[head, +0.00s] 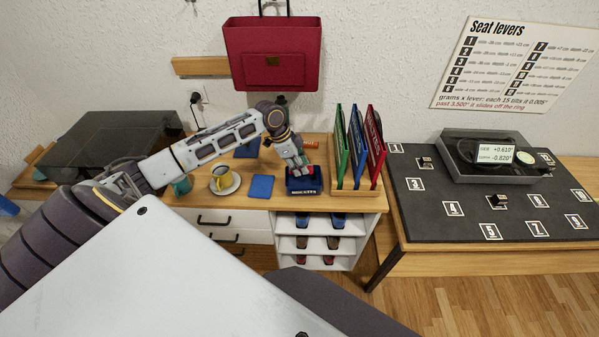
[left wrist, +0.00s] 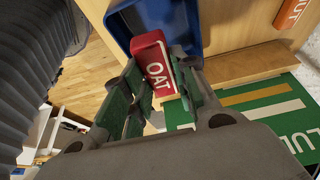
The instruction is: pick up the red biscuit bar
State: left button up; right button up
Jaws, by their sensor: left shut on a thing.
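The red biscuit bar, lettered OAT (left wrist: 154,62), lies between the fingers of my left gripper (left wrist: 160,88) in the left wrist view. The gripper is shut on it. The bar is at the blue biscuit tray (left wrist: 117,22), with part of it inside the tray's walls; whether it is lifted off the tray floor I cannot tell. In the head view my left gripper (head: 301,167) points down over the blue tray (head: 304,190), and only a little red shows by its fingertips. My right gripper is not in view.
A wooden rack (head: 355,203) with green, blue and red upright folders stands close right of the tray. An orange bar (left wrist: 292,12) lies behind. A red bag (head: 272,55) hangs above.

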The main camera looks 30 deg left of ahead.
pick_arm(q)
jog(key=shift+r, duration=0.4)
dwell(0.3)
